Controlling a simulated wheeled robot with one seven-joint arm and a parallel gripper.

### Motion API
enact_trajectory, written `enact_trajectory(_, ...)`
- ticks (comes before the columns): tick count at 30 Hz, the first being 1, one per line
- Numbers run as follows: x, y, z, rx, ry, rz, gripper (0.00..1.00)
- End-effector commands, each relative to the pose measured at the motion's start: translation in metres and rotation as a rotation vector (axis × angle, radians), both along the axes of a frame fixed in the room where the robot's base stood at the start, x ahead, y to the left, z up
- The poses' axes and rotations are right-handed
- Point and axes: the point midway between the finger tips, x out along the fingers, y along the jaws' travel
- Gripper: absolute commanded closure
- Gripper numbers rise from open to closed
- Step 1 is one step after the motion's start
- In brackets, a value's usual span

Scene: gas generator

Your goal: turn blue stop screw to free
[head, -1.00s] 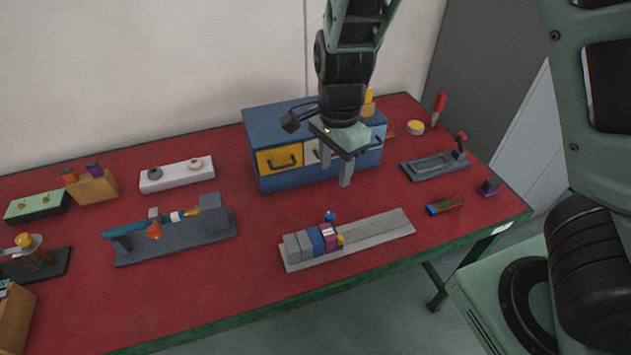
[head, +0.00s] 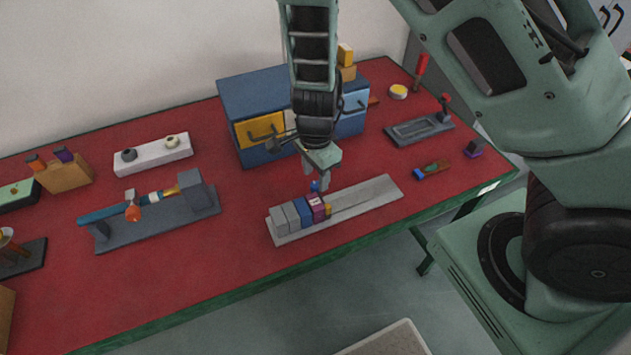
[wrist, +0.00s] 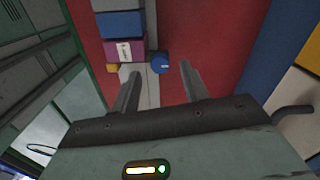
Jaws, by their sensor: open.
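The blue stop screw (head: 314,186) stands at the back side of the grey rail (head: 372,194), beside the row of blocks. In the wrist view its round blue head (wrist: 160,63) lies ahead of the fingertips and between their lines, apart from both. My gripper (head: 316,182) is open and empty, above the rail near the screw; it also shows in the wrist view (wrist: 160,70). The purple block (head: 317,207) with a white label and the blue block (head: 304,212) sit on the rail, with a small yellow piece (wrist: 112,68) by the purple one.
A blue drawer cabinet (head: 255,97) with a yellow drawer stands close behind my gripper. A grey fixture with a blue tube (head: 140,205) lies to the left. A grey tray (head: 420,129) and a small blue-tipped part (head: 432,170) lie to the right. Red tabletop in front is clear.

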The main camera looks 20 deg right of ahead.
Motion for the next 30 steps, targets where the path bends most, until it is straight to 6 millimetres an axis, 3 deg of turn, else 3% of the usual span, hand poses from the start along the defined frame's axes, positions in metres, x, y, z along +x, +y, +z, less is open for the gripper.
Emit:
enact_trajectory(6,0.0,0.0,-0.023,0.0,0.001,-0.001,0.55)
enact_trajectory(17,0.0,0.0,-0.026,0.0,-0.001,0.0,0.55)
enact_trajectory(21,0.0,0.0,-0.026,0.0,-0.001,0.0,0.94)
enact_trajectory(22,0.0,0.0,-0.026,0.0,0.0,0.0,1.0)
enact_trajectory(30,0.0,0.0,-0.026,0.0,0.0,0.015,1.0)
